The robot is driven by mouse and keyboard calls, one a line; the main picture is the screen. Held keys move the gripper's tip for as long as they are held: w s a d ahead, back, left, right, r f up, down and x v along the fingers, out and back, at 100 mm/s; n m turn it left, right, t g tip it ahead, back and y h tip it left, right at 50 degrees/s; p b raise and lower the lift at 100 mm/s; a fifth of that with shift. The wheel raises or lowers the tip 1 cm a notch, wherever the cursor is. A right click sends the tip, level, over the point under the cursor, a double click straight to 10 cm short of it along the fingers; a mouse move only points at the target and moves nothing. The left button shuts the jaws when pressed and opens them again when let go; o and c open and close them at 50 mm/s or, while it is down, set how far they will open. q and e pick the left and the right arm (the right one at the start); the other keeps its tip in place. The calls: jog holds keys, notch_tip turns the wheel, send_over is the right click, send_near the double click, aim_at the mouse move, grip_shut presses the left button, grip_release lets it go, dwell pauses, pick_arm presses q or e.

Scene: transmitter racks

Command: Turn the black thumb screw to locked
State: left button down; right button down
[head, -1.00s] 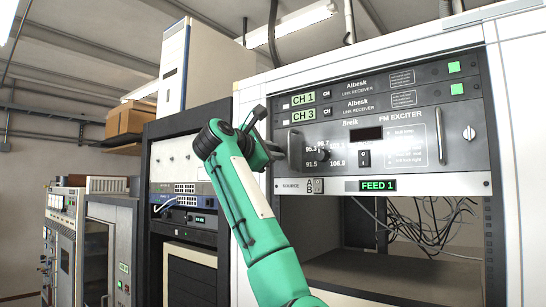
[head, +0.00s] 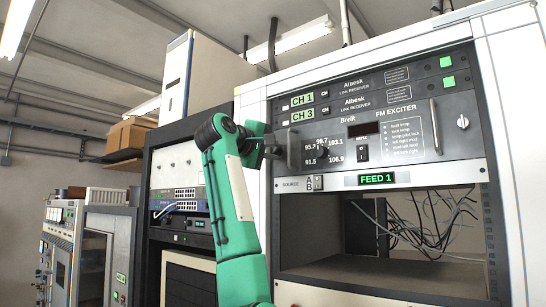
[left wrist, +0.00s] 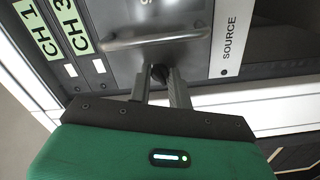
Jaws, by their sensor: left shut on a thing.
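The black thumb screw (left wrist: 160,73) shows in the left wrist view as a small dark knob at the panel's edge, beside the bar handle. My left gripper (left wrist: 160,80) has one finger on each side of it and is shut on it. In the head view my left gripper (head: 276,150) reaches the left edge of the FM exciter (head: 400,120), next to its left handle (head: 294,149). There the screw is hidden behind the gripper. I cannot read a locked mark or the screw's angle. My right gripper is out of view.
Two link receivers (head: 375,95) sit above the exciter. A strip with a SOURCE switch and FEED 1 display (head: 377,180) runs below it. Under that is an open rack bay with loose cables (head: 430,225). A dark rack (head: 150,215) stands left of my arm.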

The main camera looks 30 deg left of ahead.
pick_arm(q)
jog(key=m+b, duration=0.1)
jog(key=m, duration=0.4)
jog(key=shift+f, duration=0.1)
jog(key=shift+m, duration=0.3)
dwell(0.4)
jog(key=c, duration=1.3)
grip_release()
jog(key=shift+w, duration=0.1)
jog(key=shift+s+a+b, duration=0.1)
jog(key=shift+s+b, duration=0.5)
jog(key=s+b, duration=0.2)
jog(key=s, duration=0.2)
jog(key=s+b, duration=0.2)
jog(key=s, duration=0.2)
jog(key=s+a+b, duration=0.1)
jog(key=s+b, duration=0.1)
jog(key=s, duration=0.2)
jog(key=shift+s, duration=0.3)
